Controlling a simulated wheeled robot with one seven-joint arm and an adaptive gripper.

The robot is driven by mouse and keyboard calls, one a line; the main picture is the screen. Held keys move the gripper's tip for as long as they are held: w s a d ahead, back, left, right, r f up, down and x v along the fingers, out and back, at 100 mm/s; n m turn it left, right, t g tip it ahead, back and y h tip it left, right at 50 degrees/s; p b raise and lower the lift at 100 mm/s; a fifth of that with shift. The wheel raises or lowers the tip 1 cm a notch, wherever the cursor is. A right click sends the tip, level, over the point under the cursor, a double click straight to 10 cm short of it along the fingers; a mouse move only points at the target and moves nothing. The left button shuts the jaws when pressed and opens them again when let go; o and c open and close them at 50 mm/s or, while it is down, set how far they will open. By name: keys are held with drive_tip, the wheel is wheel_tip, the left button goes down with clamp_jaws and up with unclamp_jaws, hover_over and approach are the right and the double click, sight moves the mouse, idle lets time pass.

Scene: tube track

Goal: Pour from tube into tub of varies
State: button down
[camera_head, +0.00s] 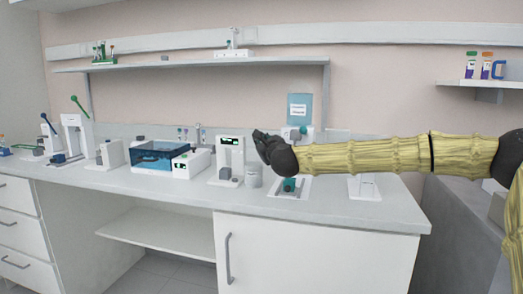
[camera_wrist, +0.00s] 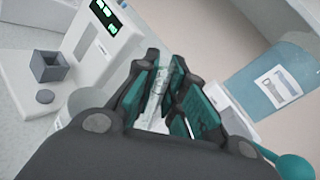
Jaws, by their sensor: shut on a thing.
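My gripper (camera_head: 262,143) is over the right part of the counter, above a small grey-white tub (camera_head: 254,177). In the wrist view my gripper (camera_wrist: 172,75) has its teal-padded fingers closed around a clear tube (camera_wrist: 157,97). The tube is hidden behind my gripper in the head view, so its tilt and contents are hard to tell. A pale rounded rim, apparently the tub's (camera_wrist: 82,98), shows partly behind my gripper in the wrist view.
A white device with a green display (camera_head: 230,160) stands left of the tub. A blue-lidded box (camera_head: 155,157) is farther left.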

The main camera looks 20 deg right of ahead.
drive_tip(key=shift+r+m, duration=0.1)
drive_tip(key=shift+m, duration=0.2)
drive_tip(key=shift+d+f+m+b, duration=0.25)
drive_tip(key=shift+m+b, duration=0.25)
drive_tip(key=shift+b, duration=0.35)
drive_tip(key=d+m+b, duration=0.1)
drive_tip(key=m+b, duration=0.1)
drive_tip(key=b, duration=0.1)
drive_tip(key=shift+s+d+m, duration=0.1)
drive_tip(key=shift+d+m, duration=0.3)
drive_tip(key=shift+d+r+m+b, duration=0.1)
drive_tip(key=shift+d+m+b, duration=0.15)
drive_tip(key=shift+m+b, duration=0.2)
drive_tip(key=shift+d+r, duration=0.1)
drive_tip(key=shift+r, duration=0.05)
drive_tip(key=shift+r, duration=0.1)
